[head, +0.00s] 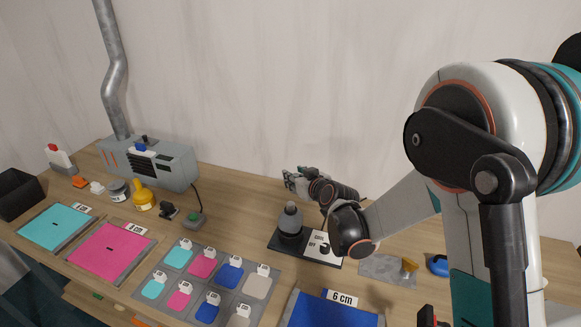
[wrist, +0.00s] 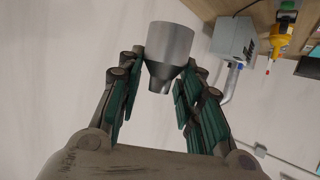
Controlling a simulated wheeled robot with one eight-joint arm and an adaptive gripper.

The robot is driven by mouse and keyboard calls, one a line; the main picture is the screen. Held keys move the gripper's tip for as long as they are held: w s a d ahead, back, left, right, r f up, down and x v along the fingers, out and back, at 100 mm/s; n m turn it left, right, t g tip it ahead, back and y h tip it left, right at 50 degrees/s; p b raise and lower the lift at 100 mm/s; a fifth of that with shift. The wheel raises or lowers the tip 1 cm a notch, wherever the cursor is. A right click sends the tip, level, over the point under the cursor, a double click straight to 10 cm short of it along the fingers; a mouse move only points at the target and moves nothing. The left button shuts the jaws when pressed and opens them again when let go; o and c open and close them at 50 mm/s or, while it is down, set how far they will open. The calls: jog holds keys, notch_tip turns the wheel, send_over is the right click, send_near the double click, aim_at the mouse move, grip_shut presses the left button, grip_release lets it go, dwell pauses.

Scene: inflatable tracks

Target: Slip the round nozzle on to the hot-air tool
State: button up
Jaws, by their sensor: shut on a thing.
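The round nozzle (wrist: 169,45) is a grey metal piece with a wide cylinder tapering to a narrower end. My gripper (wrist: 165,72) is shut on it in the wrist view, with the narrow end towards the palm and the wide end pointing away. In the head view my gripper (head: 294,180) is above and behind the hot-air tool, apart from it; the nozzle is too small to make out clearly there. The hot-air tool (head: 290,219) appears as a dark grey upright body with a rounded top, standing on a black base (head: 277,247).
A grey mat (head: 372,269) with a brass-coloured piece (head: 409,266) lies farther right. A grey tray of coloured swatches (head: 219,278) is in front left. A grey machine with a duct (head: 174,165) stands at the back left.

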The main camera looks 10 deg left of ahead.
jog(key=shift+a, duration=0.85)
jog(key=b, duration=0.2)
send_over(291, 203)
jog(key=shift+f, duration=2.65)
jog(key=shift+f+b, duration=0.15)
jog(key=shift+b, duration=0.75)
jog(key=shift+f+b, duration=1.45)
jog(key=shift+b, duration=0.05)
jog(key=o, duration=1.1)
jog(key=shift+s, duration=0.1)
